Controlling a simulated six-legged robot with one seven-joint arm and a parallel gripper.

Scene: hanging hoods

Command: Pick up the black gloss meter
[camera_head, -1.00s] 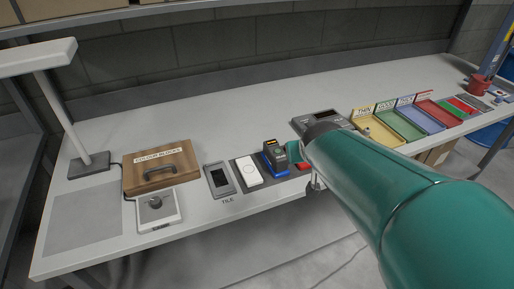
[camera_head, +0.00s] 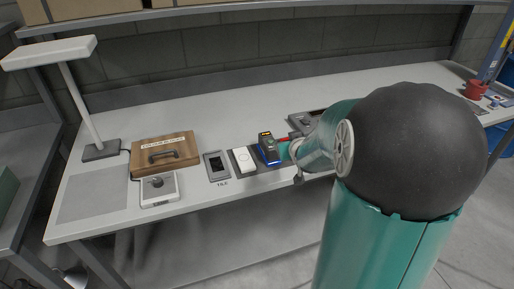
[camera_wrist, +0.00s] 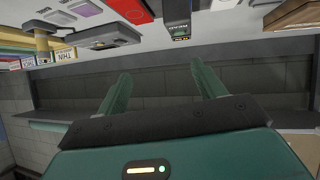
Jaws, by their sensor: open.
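I cannot tell whether a finger touches the meter.
Farther left are a wooden case (camera_head: 165,153), a knob box (camera_head: 159,189) and a lamp (camera_head: 99,150). A grey device (camera_head: 302,122) lies behind right. The bench's rear is clear.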

